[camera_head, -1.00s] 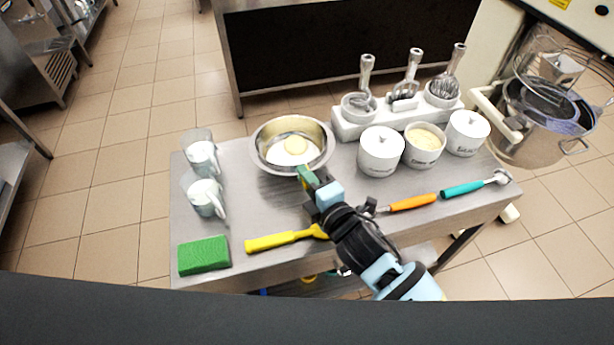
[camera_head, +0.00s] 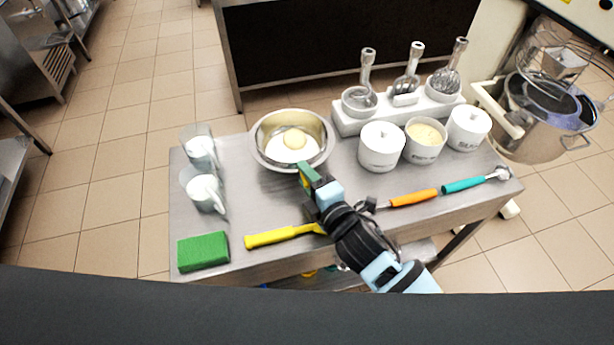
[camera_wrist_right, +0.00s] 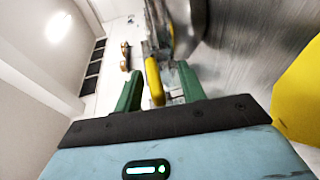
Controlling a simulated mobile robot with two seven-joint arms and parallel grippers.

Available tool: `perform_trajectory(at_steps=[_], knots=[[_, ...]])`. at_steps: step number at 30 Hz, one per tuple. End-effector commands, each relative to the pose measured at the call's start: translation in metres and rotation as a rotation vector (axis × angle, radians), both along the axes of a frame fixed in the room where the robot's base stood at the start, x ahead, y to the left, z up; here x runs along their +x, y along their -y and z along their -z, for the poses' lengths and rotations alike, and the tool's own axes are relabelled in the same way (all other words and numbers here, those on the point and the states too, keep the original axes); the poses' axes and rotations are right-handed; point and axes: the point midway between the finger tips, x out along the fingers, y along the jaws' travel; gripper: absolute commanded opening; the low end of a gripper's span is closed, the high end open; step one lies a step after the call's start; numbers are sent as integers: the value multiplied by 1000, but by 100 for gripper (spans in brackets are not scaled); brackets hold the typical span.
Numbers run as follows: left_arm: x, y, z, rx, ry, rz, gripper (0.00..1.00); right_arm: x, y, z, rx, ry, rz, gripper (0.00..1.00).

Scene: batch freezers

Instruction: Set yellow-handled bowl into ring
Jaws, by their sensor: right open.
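A steel bowl (camera_head: 263,150) with pale contents stands at the back of the steel table in the head view. My right gripper (camera_head: 305,174) is at its near rim, and its green fingers hide part of that rim. In the right wrist view my right gripper (camera_wrist_right: 160,86) is open, with a yellow handle (camera_wrist_right: 154,82) between its fingers; it looks like the bowl's handle. I cannot tell whether the fingers touch it. A large steel pot (camera_head: 525,140) in a pale frame (camera_head: 497,112) is at the far right; I cannot tell whether this frame is the ring. My left gripper is not in view.
A yellow-handled tool (camera_head: 270,237) lies below the bowl, close to my right arm. Orange (camera_head: 413,198) and teal (camera_head: 463,185) tools lie right of it. White jars (camera_head: 381,148) and a utensil holder (camera_head: 352,125) stand at the back right. Glass jugs (camera_head: 205,192) and a green sponge (camera_head: 203,251) are left.

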Motion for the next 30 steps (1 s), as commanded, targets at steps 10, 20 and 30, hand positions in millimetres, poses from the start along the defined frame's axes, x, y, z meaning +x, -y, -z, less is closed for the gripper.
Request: perform_trajectory(at_steps=[10, 20, 30], knots=[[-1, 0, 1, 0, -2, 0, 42, -36, 23, -6, 1, 4, -1, 40], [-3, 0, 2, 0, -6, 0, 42, -64, 40, -11, 2, 3, -2, 40], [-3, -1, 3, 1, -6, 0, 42, -65, 41, -12, 3, 5, -2, 40]])
